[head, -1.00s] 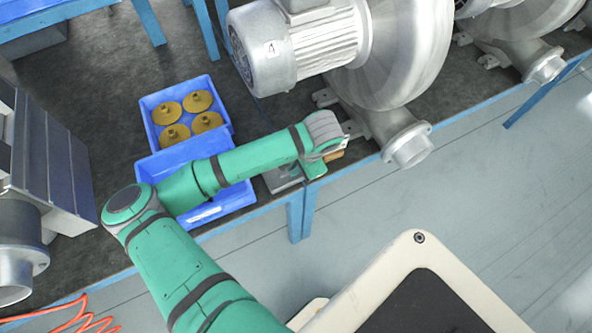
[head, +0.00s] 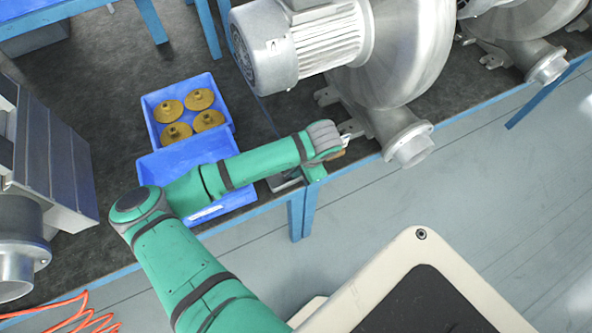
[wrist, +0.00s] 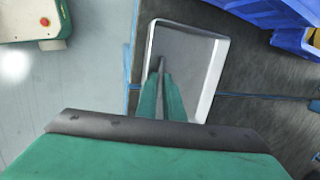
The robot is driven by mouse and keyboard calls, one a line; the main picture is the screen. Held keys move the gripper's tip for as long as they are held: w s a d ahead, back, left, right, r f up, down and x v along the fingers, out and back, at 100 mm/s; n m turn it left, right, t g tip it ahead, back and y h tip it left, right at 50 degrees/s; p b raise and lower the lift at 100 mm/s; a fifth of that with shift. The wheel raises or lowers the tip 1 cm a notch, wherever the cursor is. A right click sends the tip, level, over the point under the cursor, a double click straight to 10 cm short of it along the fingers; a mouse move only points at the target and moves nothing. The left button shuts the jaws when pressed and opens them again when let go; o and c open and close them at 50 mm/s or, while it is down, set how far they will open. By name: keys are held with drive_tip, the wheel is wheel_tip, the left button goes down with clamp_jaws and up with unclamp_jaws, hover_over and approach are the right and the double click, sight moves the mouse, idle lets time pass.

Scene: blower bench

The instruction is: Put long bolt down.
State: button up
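The long bolt (wrist: 161,62) shows in the wrist view as a thin dark rod standing out past my fingertips. My gripper (wrist: 161,88) is closed around it, with the two green fingers close together. Gripper and bolt are over a grey metal tray (wrist: 213,85) with a pale rim; I cannot tell whether the bolt touches its floor. In the head view my gripper (head: 320,172) is at the bench's front edge, largely hidden by my wrist, and the bolt cannot be made out. Part of the tray (head: 284,182) shows just below my forearm.
A large blower (head: 400,60) stands right of my gripper, its outlet flange (head: 410,146) close by. A blue bin (head: 181,82) with several brass-coloured discs lies left, behind another blue bin (head: 152,178) partly under my arm. Another machine (head: 50,160) stands at far left.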

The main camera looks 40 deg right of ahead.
drive_tip(key=shift+s+f, duration=0.25)
drive_tip(key=shift+r, duration=0.25)
drive_tip(key=v, duration=1.2)
drive_tip(key=shift+r, duration=0.2)
drive_tip(key=shift+w, duration=0.1)
